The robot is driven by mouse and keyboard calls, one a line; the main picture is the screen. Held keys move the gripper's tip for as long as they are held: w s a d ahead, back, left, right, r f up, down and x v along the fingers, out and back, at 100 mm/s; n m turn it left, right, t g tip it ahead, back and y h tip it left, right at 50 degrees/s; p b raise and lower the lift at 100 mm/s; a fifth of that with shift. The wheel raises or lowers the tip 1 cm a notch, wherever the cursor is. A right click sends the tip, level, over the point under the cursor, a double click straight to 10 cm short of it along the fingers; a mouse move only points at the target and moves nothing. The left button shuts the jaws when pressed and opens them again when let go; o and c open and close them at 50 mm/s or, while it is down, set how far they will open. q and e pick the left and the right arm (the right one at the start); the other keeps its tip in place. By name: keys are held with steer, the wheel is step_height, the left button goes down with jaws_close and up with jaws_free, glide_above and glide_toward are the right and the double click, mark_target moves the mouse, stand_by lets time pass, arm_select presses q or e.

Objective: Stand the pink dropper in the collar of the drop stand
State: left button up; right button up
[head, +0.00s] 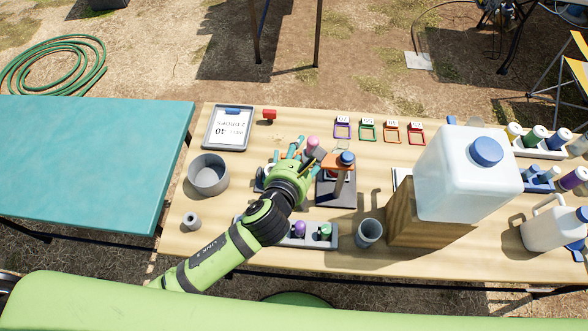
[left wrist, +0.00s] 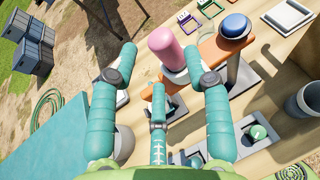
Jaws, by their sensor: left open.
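The pink dropper (head: 312,143) has its pink bulb up, close to the free end of the orange arm (head: 330,164) of the drop stand. The stand has a dark base (head: 337,194) and a blue-topped post. My left gripper (head: 303,154) is open at the dropper. In the left wrist view the pink bulb (left wrist: 165,47) is between the spread teal fingers (left wrist: 158,82), beside the orange arm (left wrist: 212,48). The fingers and bulb hide the collar, so I cannot tell whether the dropper's lower end is seated in it. My right gripper is out of view.
A rack (head: 335,237) with purple and green droppers lies in front, a grey cup (head: 369,233) to its right. A grey bowl (head: 208,174) stands left. A large water container (head: 465,180) on a wooden block (head: 412,220) blocks the right. Coloured tags line the back edge.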

arm_select(q)
steer(key=b+v, duration=0.1)
steer(key=v, duration=0.8)
steer(key=shift+w+f, duration=0.1)
